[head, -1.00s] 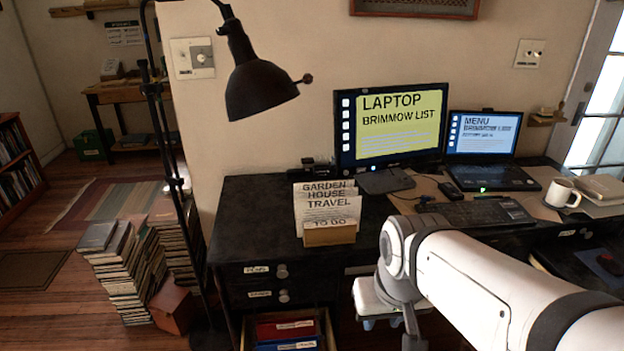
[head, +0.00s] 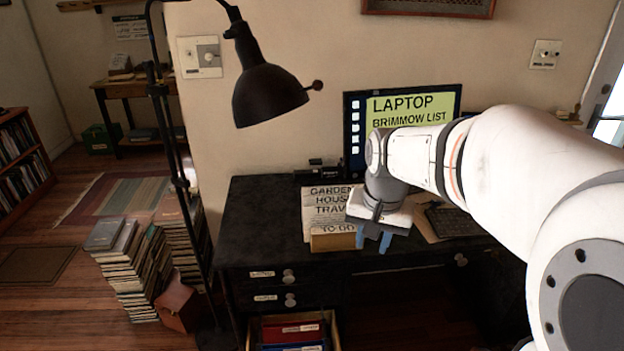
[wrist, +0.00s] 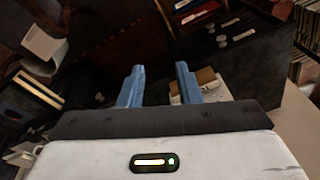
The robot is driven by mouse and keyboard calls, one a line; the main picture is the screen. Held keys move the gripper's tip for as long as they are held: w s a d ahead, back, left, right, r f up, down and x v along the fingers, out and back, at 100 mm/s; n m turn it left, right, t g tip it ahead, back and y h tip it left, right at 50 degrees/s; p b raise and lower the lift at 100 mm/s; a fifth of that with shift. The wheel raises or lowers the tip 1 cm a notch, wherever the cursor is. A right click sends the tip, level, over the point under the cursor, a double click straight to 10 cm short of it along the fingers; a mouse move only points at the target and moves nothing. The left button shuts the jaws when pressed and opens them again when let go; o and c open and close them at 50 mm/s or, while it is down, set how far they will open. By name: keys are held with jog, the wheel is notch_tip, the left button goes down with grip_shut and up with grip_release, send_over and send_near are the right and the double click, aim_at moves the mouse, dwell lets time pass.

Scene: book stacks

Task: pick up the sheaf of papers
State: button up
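The sheaf of papers (head: 320,210), white sheets with large printed words, stands upright in a small tan holder (head: 330,243) on the black desk. My gripper (head: 373,241) is at the right of the papers in the head view and covers part of their right edge. Its two blue fingers are spread apart with nothing between them. In the wrist view the gripper (wrist: 160,70) also shows open. There the tan holder (wrist: 206,76) and some white paper (wrist: 212,93) show beside and partly behind the right finger. I see no contact.
A black lamp (head: 268,95) hangs above the desk's left side. The monitor (head: 415,104) stands behind my arm, and a keyboard (head: 452,222) lies to the right. A drawer with red and blue folders (head: 292,333) is open below. The desk's front left is clear.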

jog(key=w+r+m+p, duration=0.1)
jog(key=w+m, duration=0.2)
jog(key=w, duration=0.6)
jog(key=m+g+p, duration=0.2)
jog(key=m+p, duration=0.3)
jog(key=m, duration=0.6)
send_over(337, 212)
notch_tip(337, 212, down, 13)
notch_tip(337, 212, down, 6)
jog(key=shift+w+p, duration=0.15)
jog(key=shift+p, duration=0.85)
jog(key=shift+f, duration=0.35)
jog(key=shift+f+b, duration=0.25)
jog(key=shift+b, duration=0.1)
jog(key=shift+c, duration=0.4)
grip_shut()
